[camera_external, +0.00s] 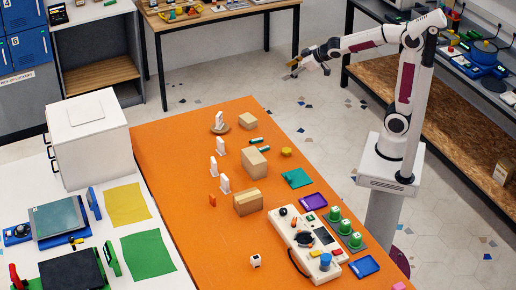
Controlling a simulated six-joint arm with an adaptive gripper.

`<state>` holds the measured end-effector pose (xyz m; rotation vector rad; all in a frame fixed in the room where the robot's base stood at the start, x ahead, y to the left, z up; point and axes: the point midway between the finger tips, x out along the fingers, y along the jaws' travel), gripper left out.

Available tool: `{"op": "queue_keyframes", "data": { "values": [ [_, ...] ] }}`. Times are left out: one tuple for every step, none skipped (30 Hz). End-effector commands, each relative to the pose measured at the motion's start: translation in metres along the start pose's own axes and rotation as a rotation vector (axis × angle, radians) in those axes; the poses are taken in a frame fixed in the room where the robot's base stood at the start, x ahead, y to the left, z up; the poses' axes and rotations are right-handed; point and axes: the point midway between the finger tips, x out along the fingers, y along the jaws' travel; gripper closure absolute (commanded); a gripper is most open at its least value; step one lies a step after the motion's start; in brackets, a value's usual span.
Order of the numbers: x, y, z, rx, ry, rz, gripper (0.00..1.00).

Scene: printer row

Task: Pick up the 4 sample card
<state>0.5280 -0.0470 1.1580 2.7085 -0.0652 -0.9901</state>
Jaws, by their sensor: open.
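Several small white upright pieces stand in a loose row on the left part of the orange table: one on a round brown base (219,121), one in front of it (221,146), one further left (214,168) and one nearest (224,184). They may be sample cards, but any number on them is too small to read, so I cannot tell which is the 4. A small white block (255,261) with dark marks sits near the front. My gripper (292,68) is open and empty, raised beyond the table's far right corner, well away from these pieces.
Cardboard boxes (255,162) stand right of the white pieces. A pale control panel (305,243), green round pieces (345,227), a purple tray (314,201) and a blue tray (364,267) crowd the front right. The orange table's (170,150) left side is mostly clear.

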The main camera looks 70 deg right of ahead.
Motion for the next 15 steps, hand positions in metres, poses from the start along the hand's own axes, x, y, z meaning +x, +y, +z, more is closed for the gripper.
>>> {"op": "queue_keyframes", "data": {
  "values": [
    [0.011, -0.001, -0.005, -0.009, 0.011, -0.005, 0.46],
    [0.017, -0.002, -0.009, -0.017, 0.021, -0.008, 0.46],
    [0.025, -0.003, -0.014, -0.025, 0.034, -0.014, 0.46],
    [0.03, -0.004, -0.018, -0.033, 0.043, -0.018, 0.46],
    [0.036, -0.005, -0.022, -0.039, 0.053, -0.022, 0.46],
    [0.044, -0.007, -0.026, -0.047, 0.066, -0.029, 0.46],
    [0.05, -0.009, -0.029, -0.054, 0.074, -0.034, 0.46],
    [0.056, -0.01, -0.032, -0.06, 0.085, -0.04, 0.46],
    [0.063, -0.013, -0.036, -0.07, 0.097, -0.048, 0.46],
    [0.069, -0.015, -0.039, -0.075, 0.105, -0.055, 0.46],
    [0.075, -0.017, -0.042, -0.082, 0.115, -0.062, 0.46],
    [0.083, -0.019, -0.045, -0.089, 0.126, -0.071, 0.46],
    [0.088, -0.022, -0.048, -0.096, 0.136, -0.079, 0.46],
    [0.095, -0.024, -0.049, -0.102, 0.143, -0.087, 0.46],
    [0.102, -0.027, -0.052, -0.11, 0.155, -0.098, 0.46]
  ]
}}
